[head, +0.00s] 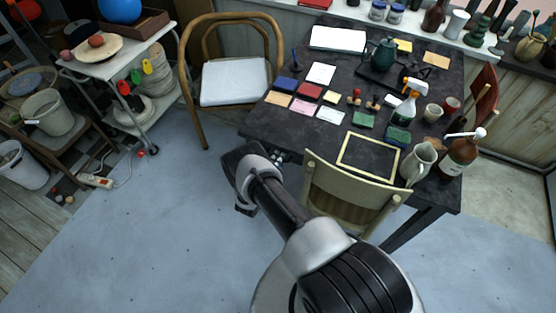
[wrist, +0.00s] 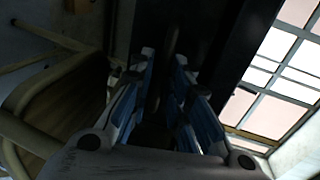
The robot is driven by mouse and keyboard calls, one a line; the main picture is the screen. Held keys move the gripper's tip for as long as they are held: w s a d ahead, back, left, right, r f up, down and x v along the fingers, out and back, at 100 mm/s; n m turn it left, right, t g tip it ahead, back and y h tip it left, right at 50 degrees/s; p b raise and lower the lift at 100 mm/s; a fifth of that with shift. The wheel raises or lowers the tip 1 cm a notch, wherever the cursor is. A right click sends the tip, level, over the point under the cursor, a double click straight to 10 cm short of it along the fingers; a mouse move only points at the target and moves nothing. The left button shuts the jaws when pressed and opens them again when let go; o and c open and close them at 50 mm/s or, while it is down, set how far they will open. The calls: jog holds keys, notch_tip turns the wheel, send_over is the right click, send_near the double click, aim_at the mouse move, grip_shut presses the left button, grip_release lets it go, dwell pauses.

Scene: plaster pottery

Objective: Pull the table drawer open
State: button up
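The dark-topped table (head: 285,128) stands at upper right in the head view. Its drawer front does not show clearly there; my arm and the tabletop hide that side. My gripper (head: 277,156) is low beside the table's near left edge. In the wrist view, the blue-and-white fingers of my gripper (wrist: 163,72) point at dark surfaces, with a narrow gap between their tips. A dark, rounded bar (wrist: 173,35) lies at the tips, perhaps a handle. The shade hides whether the fingers touch it.
A pale wooden chair (head: 330,185) stands close to my arm at the table's front. A second chair with a white seat (head: 235,82) stands left of the table. The tabletop holds a spray bottle (head: 406,104), a pitcher (head: 418,162) and several cards.

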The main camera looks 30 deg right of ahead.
jog(key=shift+w+d, duration=0.2)
jog(key=shift+d, duration=0.05)
jog(key=shift+c, duration=0.3)
grip_shut()
